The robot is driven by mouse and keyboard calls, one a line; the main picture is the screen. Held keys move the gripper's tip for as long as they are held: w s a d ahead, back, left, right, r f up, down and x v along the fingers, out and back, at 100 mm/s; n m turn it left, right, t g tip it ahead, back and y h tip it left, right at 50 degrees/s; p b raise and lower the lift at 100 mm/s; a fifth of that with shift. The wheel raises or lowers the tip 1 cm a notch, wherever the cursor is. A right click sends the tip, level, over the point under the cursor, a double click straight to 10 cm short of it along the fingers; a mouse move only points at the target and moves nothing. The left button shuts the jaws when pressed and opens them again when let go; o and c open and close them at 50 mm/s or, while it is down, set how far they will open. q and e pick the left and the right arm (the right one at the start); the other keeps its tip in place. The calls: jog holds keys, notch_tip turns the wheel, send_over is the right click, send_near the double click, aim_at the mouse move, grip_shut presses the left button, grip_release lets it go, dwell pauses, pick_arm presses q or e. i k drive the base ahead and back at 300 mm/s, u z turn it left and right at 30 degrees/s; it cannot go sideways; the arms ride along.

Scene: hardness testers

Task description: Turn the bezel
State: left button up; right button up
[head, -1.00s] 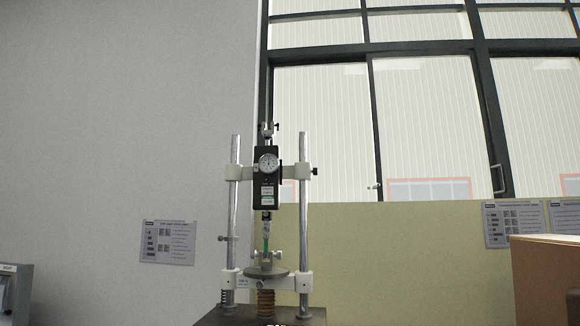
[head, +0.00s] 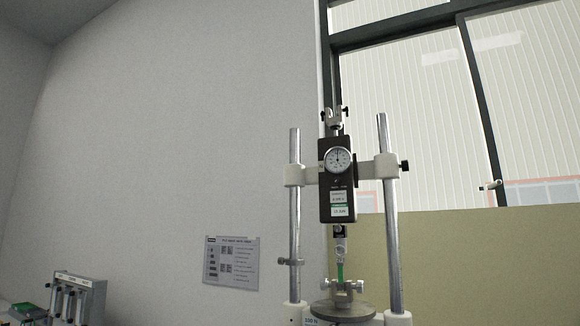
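A round white dial with a bezel (head: 338,160) sits on the upper front of a black gauge body (head: 338,188) in the head view. The gauge is held upright between two vertical metal posts, the left post (head: 294,225) and the right post (head: 389,230). Below it hangs a clamp with a green piece (head: 340,271) above a round grey plate (head: 342,309). The dial's fine marks are too small to read. Neither of my grippers is in view.
A black knob (head: 404,166) sticks out to the right of the right post. A printed sheet (head: 231,262) hangs on the grey wall. Another device with several tubes (head: 75,301) stands at the lower left. A window (head: 420,120) is behind the stand.

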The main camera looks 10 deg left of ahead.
aim_at(346, 158)
jog(key=z, duration=1.2)
jog(key=k, duration=0.7)
jog(key=u, duration=1.3)
